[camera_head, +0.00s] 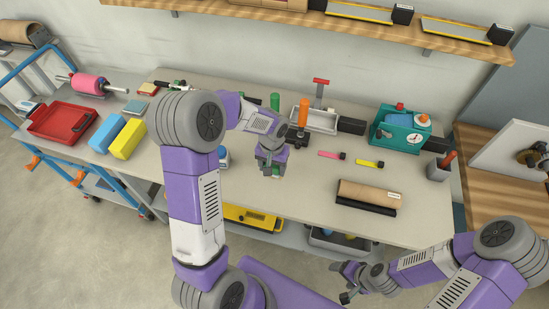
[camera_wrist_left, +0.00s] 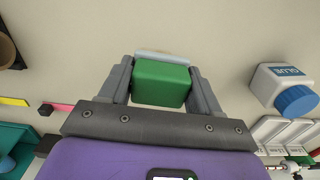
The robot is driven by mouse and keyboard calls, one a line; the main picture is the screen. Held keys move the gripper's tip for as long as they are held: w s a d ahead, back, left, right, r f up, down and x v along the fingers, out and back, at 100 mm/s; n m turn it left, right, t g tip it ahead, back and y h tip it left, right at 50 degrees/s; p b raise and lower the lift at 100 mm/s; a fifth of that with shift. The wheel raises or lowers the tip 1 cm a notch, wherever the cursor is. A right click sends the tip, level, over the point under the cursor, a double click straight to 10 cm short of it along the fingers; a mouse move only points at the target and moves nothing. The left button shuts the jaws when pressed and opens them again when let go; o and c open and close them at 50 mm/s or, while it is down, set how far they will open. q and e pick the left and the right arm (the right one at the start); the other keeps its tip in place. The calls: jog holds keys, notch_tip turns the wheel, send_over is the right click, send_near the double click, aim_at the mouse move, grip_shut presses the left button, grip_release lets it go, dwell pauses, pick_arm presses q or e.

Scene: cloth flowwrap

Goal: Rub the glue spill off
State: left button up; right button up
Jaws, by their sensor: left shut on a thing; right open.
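My left gripper (camera_head: 273,168) is over the middle of the table and shut on a green block (camera_wrist_left: 162,82). A pale whitish layer (camera_wrist_left: 165,55) shows along the block's far edge; the block's green also shows under the gripper in the head view (camera_head: 277,179). A white glue bottle (camera_wrist_left: 280,85) with a blue cap lies to the right in the left wrist view, and partly behind my left arm in the head view (camera_head: 223,157). I cannot make out the glue spill in either view. My right gripper (camera_head: 346,282) is open and empty off the table's front edge.
A brown roll (camera_head: 369,192) lies near the front right edge. Table around the block looks mostly clear.

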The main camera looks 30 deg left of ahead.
pick_arm(q)
jog(key=shift+r+p, duration=0.9)
jog(key=shift+r, duration=0.65)
jog(key=shift+f, duration=0.1)
